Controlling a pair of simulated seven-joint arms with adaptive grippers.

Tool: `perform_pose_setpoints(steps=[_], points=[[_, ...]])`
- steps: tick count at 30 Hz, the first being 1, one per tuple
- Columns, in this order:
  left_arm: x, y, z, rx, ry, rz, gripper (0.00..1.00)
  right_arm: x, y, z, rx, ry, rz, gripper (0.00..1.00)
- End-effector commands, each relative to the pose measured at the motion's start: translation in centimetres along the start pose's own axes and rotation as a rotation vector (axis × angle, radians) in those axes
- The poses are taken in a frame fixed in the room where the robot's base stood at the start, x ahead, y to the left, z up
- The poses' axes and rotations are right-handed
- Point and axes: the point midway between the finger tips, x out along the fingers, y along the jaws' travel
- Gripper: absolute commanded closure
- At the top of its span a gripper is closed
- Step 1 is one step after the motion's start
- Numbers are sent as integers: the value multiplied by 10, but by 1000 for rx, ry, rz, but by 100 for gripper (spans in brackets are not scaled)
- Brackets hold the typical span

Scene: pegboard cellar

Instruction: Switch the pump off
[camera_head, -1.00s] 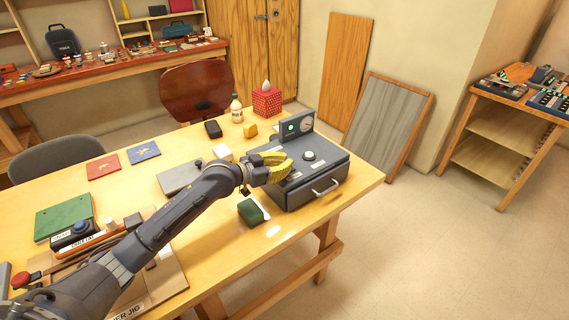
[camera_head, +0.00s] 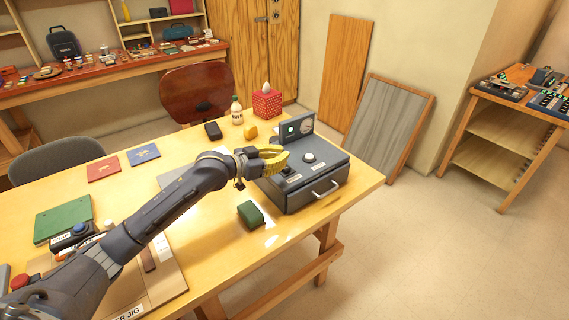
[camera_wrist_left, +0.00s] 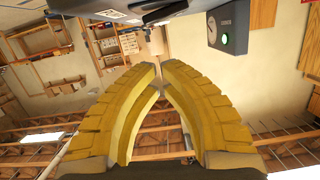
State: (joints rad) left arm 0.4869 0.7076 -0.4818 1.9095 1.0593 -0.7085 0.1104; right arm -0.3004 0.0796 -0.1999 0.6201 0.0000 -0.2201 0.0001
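The grey pump box (camera_head: 315,185) stands on the table's right end, with a drawer-like handle (camera_head: 325,190) on its front. Its top has a pale round knob (camera_head: 308,158) and a small control with labels (camera_head: 289,171) near the left front. The upright panel (camera_head: 298,127) at its back has a lit green light (camera_head: 290,129) and a dial. That panel shows upside down in the left wrist view (camera_wrist_left: 236,22). My left gripper (camera_head: 283,157) is over the box's left part, its yellow fingertips (camera_wrist_left: 160,68) together with nothing between them. My right gripper is out of view.
A green block (camera_head: 250,214) lies left of the box. Boards lean on the wall beyond.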

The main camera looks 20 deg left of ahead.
Motion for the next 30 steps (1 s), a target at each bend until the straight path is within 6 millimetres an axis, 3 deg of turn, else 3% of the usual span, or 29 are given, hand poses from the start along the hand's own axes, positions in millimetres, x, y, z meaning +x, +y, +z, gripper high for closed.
perform_pose_setpoints(steps=[6, 13, 21, 30], points=[[-41, -2, 1, 3, -2, -1, 100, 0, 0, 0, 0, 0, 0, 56], [-70, -3, 0, 2, 0, -2, 100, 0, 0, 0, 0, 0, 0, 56], [-84, -3, -1, 1, 2, -1, 100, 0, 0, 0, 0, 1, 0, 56], [-86, -3, -1, 1, 3, -1, 100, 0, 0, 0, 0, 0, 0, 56]])
